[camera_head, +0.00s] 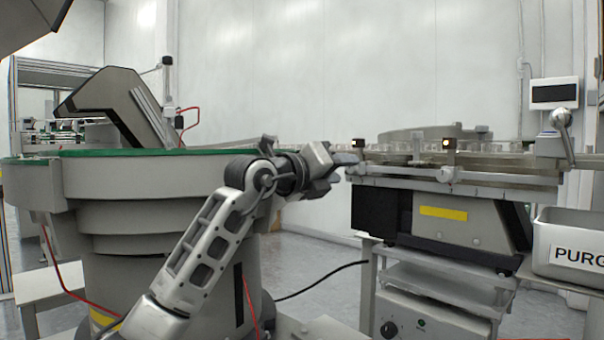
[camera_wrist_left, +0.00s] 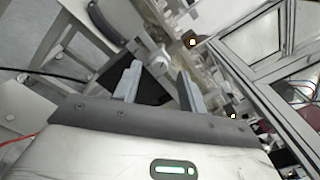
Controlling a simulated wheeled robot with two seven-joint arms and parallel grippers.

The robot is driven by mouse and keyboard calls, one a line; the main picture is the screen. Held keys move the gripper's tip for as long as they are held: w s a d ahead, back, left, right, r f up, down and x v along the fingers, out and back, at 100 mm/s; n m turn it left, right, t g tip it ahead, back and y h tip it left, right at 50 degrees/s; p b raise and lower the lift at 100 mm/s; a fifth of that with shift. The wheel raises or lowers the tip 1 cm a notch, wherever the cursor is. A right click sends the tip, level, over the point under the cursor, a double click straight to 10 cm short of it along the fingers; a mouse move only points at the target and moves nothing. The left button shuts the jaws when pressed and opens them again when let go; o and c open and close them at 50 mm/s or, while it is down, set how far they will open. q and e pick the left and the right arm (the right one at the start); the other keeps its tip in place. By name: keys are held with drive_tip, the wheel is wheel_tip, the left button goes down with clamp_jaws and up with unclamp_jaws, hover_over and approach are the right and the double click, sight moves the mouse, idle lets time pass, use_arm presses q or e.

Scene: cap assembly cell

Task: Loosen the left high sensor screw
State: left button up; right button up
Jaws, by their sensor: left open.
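The left high sensor (camera_head: 358,144) is a small dark block with a lit orange lamp, at the left end of the rail in the head view. Its screw is not clearly visible there, behind or beside my gripper. My left gripper (camera_head: 352,163) is at that rail end, just below the sensor, its fingers pointing right. In the wrist view my left gripper (camera_wrist_left: 158,78) is open, with a gap between its fingers. A pale round knob (camera_wrist_left: 158,62) lies ahead of that gap, near an orange lamp (camera_wrist_left: 192,43). I cannot tell whether they touch. My right gripper is not in view.
A second sensor (camera_head: 448,145) with an orange lamp stands farther right on the rail (camera_head: 485,178). The large bowl feeder (camera_head: 110,190) with a green rim fills the left. A purge bin (camera_head: 560,225) is at right, below a lever handle (camera_head: 565,135).

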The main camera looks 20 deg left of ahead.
use_arm(q)
drive_tip(key=v, duration=1.4)
